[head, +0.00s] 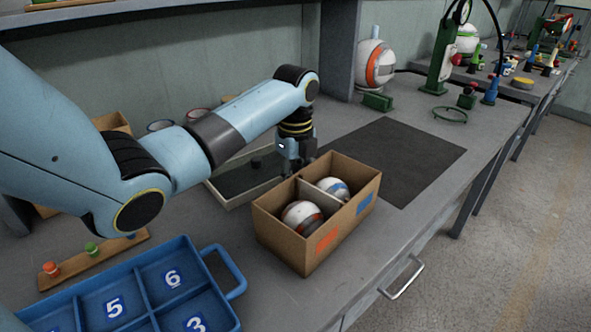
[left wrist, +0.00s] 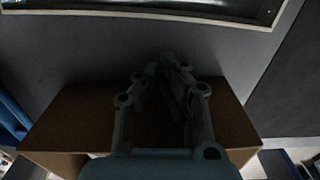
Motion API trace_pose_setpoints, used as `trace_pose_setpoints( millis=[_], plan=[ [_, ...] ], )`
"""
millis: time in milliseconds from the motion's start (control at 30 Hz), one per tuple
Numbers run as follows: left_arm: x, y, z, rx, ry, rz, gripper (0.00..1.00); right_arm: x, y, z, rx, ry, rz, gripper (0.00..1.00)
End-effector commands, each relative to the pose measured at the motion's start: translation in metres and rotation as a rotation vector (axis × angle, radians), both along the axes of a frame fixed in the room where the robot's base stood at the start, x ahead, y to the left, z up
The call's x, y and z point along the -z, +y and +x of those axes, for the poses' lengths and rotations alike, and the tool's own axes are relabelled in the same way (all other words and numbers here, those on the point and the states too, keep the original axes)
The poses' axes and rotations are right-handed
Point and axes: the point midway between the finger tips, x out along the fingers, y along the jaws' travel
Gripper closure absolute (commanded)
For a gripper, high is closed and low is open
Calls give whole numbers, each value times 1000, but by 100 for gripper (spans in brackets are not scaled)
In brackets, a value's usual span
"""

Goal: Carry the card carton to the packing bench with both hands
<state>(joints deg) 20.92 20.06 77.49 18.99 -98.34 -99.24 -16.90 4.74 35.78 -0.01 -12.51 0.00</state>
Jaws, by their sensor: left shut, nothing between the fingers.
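The open card carton (head: 282,243) stands upright on the grey bench in the head view. A divider splits it, with an orange-and-white ball (head: 302,217) in the near compartment and a blue-and-white ball (head: 333,188) in the far one. Orange and blue patches mark its front wall. My left gripper (head: 297,168) is at the carton's far side, pointing down, its fingertips partly hidden. In the left wrist view its fingers (left wrist: 167,68) are shut and empty, in front of the brown carton (left wrist: 70,122). Contact with the carton cannot be told. My right gripper is out of view.
A blue numbered tray (head: 215,262) lies at the near left. A shallow grey tray (head: 240,190) sits behind the carton. A bare dark mat (head: 400,155) lies to its right. A large ball-shaped device (head: 374,66) and green stands are at the back.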

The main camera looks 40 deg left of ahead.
Motion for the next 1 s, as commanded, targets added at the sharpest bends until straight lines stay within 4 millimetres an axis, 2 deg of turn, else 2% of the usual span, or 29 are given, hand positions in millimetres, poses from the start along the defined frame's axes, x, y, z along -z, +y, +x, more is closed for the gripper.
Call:
trace_pose_setpoints(
  millis=[200,467,567,800,1000],
  plan=[
    [3,0,0,0,-1,1,100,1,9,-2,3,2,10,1],
    [1,-7,0,0,0,-2,100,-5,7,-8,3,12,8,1],
    [-3,-25,-2,1,0,-5,100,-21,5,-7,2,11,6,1],
    [-6,-93,-8,1,2,-8,100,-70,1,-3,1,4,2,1],
    [-1,-132,-11,0,0,-4,100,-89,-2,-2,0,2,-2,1]
  ],
)
